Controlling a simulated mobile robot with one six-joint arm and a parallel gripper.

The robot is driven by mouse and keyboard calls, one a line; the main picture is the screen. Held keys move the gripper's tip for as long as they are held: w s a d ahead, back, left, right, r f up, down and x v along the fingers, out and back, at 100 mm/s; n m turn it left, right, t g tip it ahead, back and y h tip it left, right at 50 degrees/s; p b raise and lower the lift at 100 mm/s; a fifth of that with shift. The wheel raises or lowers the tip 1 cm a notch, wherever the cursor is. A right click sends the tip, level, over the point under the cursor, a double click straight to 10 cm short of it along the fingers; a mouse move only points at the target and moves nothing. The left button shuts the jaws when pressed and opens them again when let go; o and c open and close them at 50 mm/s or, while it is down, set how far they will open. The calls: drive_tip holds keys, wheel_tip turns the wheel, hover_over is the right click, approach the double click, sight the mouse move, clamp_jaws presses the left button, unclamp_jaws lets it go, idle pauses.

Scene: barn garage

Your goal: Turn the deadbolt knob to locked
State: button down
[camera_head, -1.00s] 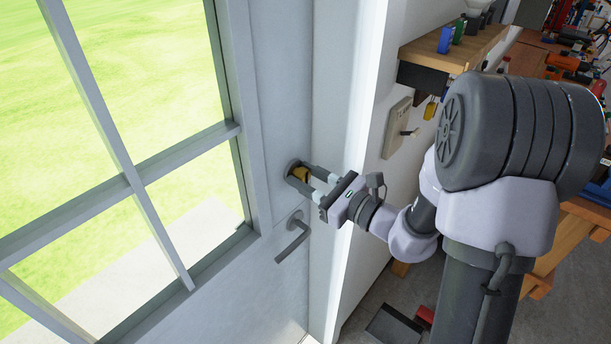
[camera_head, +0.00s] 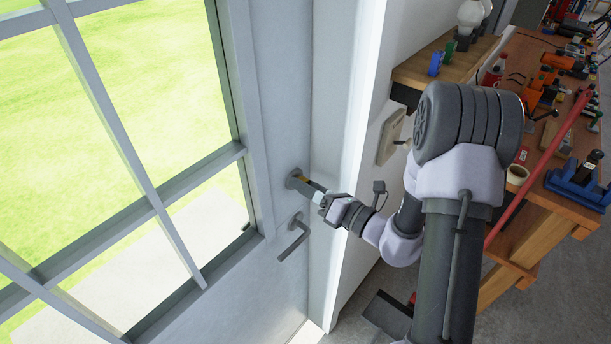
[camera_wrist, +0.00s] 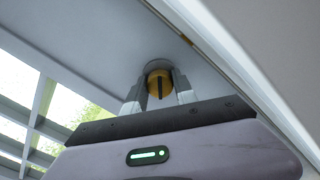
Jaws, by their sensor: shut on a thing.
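The deadbolt knob is a brass piece in a round grey rose on the white door (camera_head: 275,130). In the head view the deadbolt knob (camera_head: 304,179) is mostly hidden by my fingers. In the wrist view the brass knob (camera_wrist: 159,85) shows between the two fingers, with a dark line running along its length. My gripper (camera_head: 311,187) is shut on the knob, one finger on each side, and it also shows in the wrist view (camera_wrist: 159,92). In the head view the fingers overlap one another. Whether the bolt is out cannot be seen.
A lever handle (camera_head: 294,240) sits just below the deadbolt on the door. A switch plate (camera_head: 391,137) is on the wall to the right, near my arm. A wooden shelf (camera_head: 448,62) and a cluttered workbench (camera_head: 535,215) stand farther right.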

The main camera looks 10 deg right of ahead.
drive_tip(key=m+p, duration=0.4)
drive_tip(key=shift+r, duration=0.2)
drive_tip(key=shift+f+m+p, duration=0.15)
drive_tip(key=shift+m+p, duration=1.25)
drive_tip(key=shift+m, duration=0.7)
drive_tip(key=c, duration=1)
unclamp_jaws()
drive_tip(key=shift+o, duration=0.2)
drive_tip(key=v, duration=1.7)
drive_tip(key=shift+s, duration=0.15)
